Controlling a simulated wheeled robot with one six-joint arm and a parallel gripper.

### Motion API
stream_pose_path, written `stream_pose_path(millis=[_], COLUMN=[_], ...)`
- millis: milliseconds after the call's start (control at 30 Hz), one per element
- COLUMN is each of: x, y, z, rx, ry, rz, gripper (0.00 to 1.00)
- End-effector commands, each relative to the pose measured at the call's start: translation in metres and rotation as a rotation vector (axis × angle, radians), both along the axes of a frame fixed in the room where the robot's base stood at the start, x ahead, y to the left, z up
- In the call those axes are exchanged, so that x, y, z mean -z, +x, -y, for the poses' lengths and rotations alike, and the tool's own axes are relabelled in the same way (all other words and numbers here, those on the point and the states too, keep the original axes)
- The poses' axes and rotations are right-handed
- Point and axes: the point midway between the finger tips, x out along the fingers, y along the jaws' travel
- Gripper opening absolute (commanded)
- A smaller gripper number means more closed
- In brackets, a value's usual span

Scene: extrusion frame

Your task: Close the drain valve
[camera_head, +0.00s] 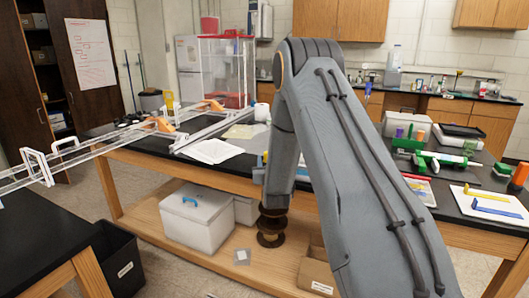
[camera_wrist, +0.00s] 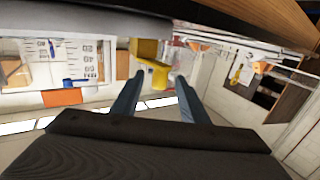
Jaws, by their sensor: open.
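In the wrist view, my gripper (camera_wrist: 159,76) is open, its two dark fingers apart with nothing held between them. A yellow part (camera_wrist: 158,73) shows between and beyond the fingertips, beside a pale, blurred fitting (camera_wrist: 184,60). It may be the drain valve's handle, but I cannot tell for sure, nor whether it is turned open or shut. I cannot tell whether the fingers touch it. In the head view my arm hides the gripper, and I cannot make out a drain valve there.
A long black-topped bench (camera_head: 140,154) carries the white extrusion frame (camera_head: 110,149) with orange brackets. A white lidded box (camera_head: 196,222) sits on the shelf below. Green tools (camera_head: 440,159) and a white board (camera_head: 490,207) lie at right. A black bin (camera_head: 117,262) stands on the floor.

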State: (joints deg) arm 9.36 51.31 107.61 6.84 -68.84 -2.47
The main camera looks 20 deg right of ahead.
Motion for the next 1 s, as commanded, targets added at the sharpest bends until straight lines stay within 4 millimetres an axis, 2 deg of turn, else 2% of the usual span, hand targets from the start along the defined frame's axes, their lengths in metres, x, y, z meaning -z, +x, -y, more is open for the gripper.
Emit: stream_pose_path(millis=[533,700,967,1000], x=[-0.001,0.0,0.0,0.0], y=[0.065,0.072,0.073,0.073], z=[0.021,0.024,0.024,0.024], rx=[0.004,0.004,0.004,0.004], ry=[0.0,-0.001,-0.001,-0.001], rz=[0.005,0.003,0.003,0.003], gripper=[0.4,0.4,0.4,0.33])
